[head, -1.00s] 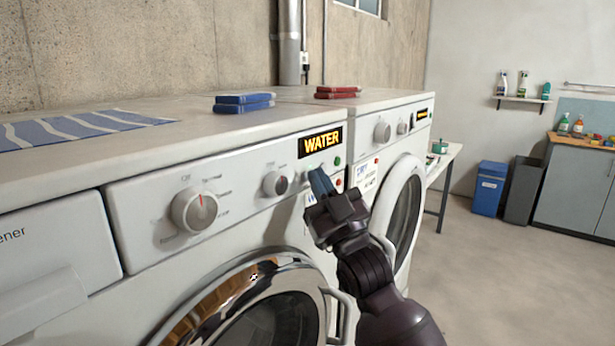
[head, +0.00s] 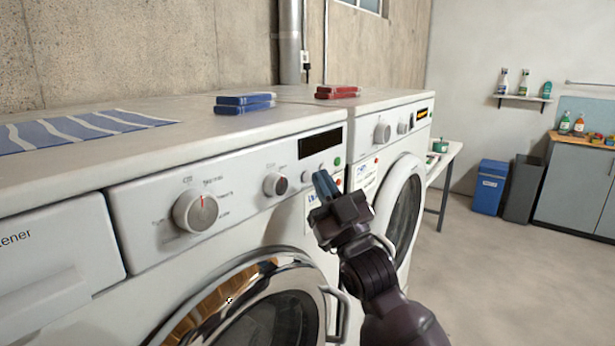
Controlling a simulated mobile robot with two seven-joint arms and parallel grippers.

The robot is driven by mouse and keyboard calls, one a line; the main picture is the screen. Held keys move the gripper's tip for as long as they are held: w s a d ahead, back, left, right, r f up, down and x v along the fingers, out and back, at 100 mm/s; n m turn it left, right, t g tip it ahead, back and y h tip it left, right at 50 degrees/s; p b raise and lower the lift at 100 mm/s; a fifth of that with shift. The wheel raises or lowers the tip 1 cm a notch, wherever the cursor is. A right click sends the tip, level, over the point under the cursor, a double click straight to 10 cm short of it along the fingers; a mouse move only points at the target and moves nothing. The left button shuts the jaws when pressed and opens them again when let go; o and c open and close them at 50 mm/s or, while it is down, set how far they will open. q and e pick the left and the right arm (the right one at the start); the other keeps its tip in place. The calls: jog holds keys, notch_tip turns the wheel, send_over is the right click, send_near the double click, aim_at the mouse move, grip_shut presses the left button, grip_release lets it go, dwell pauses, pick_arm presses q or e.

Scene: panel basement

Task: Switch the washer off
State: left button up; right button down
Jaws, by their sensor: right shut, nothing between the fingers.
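The washer (head: 240,235) is the near white machine with a chrome-rimmed door, which looks shut. Its display (head: 320,143) is dark. A large dial (head: 195,211) with a red mark and a smaller knob (head: 275,184) sit on its panel. A green button (head: 337,161) and a red button (head: 338,182) are at the panel's right end. My right gripper (head: 320,180) is shut and empty, its blue-grey fingertips at the panel just left of the red button. I cannot tell whether they touch the panel. My left gripper is not in view.
A second white machine (head: 395,140) with a lit orange display stands to the right. Blue boxes (head: 244,103), red boxes (head: 337,92) and a striped cloth (head: 75,130) lie on top. The floor at right is clear up to the blue bin (head: 489,188).

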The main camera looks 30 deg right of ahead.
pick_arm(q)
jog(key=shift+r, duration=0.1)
pick_arm(e)
jog(key=shift+s, duration=0.1)
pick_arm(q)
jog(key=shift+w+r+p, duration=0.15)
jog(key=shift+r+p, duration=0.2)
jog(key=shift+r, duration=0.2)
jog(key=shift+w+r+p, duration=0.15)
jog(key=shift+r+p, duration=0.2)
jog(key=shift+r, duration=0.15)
pick_arm(e)
jog(key=s, duration=0.1)
jog(key=s+d, duration=0.1)
jog(key=s, duration=0.1)
jog(key=s+d, duration=0.1)
jog(key=s, duration=0.1)
jog(key=shift+s+d, duration=0.15)
jog(key=shift+s, duration=0.05)
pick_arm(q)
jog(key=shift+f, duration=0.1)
pick_arm(e)
jog(key=shift+f, duration=0.1)
